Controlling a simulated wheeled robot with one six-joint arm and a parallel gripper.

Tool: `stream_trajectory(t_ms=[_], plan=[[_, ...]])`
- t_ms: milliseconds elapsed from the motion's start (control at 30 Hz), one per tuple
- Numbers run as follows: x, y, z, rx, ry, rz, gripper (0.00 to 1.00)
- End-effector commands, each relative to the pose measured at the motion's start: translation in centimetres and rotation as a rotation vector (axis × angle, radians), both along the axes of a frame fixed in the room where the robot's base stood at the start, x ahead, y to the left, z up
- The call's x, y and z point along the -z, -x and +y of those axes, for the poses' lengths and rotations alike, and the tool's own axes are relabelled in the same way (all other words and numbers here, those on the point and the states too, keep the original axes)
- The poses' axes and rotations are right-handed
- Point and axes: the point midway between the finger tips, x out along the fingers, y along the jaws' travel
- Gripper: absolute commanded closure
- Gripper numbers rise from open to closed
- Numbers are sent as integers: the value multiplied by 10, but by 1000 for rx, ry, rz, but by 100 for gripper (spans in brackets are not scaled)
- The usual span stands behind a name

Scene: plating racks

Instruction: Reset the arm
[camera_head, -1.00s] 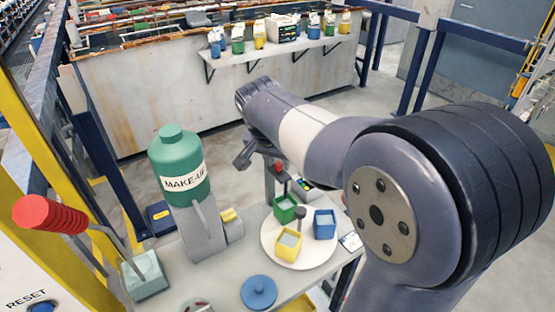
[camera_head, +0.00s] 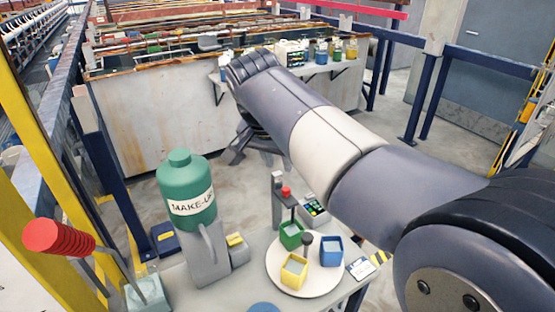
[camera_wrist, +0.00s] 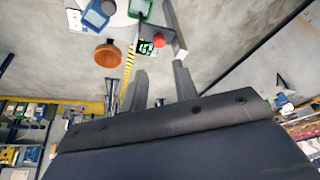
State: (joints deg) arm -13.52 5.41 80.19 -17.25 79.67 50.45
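My arm (camera_head: 310,135) stretches from the lower right of the head view up to the middle. My gripper (camera_head: 237,152) shows as dark fingers below the far end of the arm, partly hidden by it. It hangs in the air beyond the small table. In the wrist view my gripper (camera_wrist: 160,72) has its two fingers apart, with nothing visible between them.
A green MAKE-UP bottle (camera_head: 187,190) and a round white plate (camera_head: 276,277) with green, yellow and blue cups stand on the near table. A red-handled lever (camera_head: 58,237) is at left. A long tank (camera_head: 150,125) stands behind. An orange-brown round object (camera_wrist: 107,55) shows in the wrist view.

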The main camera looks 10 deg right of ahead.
Motion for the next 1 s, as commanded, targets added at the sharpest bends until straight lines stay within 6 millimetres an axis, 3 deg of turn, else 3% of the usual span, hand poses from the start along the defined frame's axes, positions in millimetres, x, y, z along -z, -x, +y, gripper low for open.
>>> stream_trajectory(t_ms=[233,700,1000], plan=[[16,-5,-4,2,1,3,72],[89,-29,-22,2,1,5,72],[104,-33,-25,1,0,3,72]])
